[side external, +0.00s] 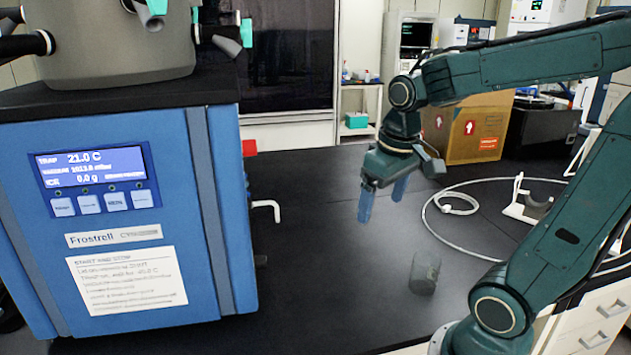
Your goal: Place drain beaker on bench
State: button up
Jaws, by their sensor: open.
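The drain beaker (425,273) is a small, clear grey cup standing upright on the dark bench (330,300), towards the front and close to my arm's base. My gripper (382,207) points down above the bench, up and to the left of the beaker in the picture. Its two blue fingers are apart with nothing between them, and it does not touch the beaker. The blue freeze dryer (110,240) stands at the left, with a white drain spout (267,206) on its right side.
A white hose (470,250) lies coiled on the bench at the right, by a white stand (527,200). A cardboard box (468,128) and a black device (540,130) stand at the back. Bench between the dryer and the beaker is clear.

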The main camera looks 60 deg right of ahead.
jog(key=s+a+r+n+t+y, duration=0.1)
jog(key=s+a+r+n+t, duration=0.1)
jog(key=s+a, duration=0.3)
jog(key=a+n+t, duration=0.1)
jog(key=a, duration=0.2)
jog(key=shift+s+a+t, duration=0.2)
jog(key=shift+a+t, duration=0.1)
jog(key=shift+o, duration=0.4)
jog(key=shift+r, duration=0.1)
jog(key=shift+w, duration=0.1)
jog(key=w+d+f+n+g+h, duration=0.3)
jog(key=w+d+f+g+h, duration=0.1)
jog(key=w+d+f+g, duration=0.4)
jog(key=s+d+f+n+g+h, duration=0.2)
jog(key=d+f+n+g+h, duration=0.4)
jog(key=f, duration=0.7)
jog(key=shift+d+f+g, duration=0.4)
jog(key=shift+d+g, duration=0.6)
jog(key=shift+d, duration=0.8)
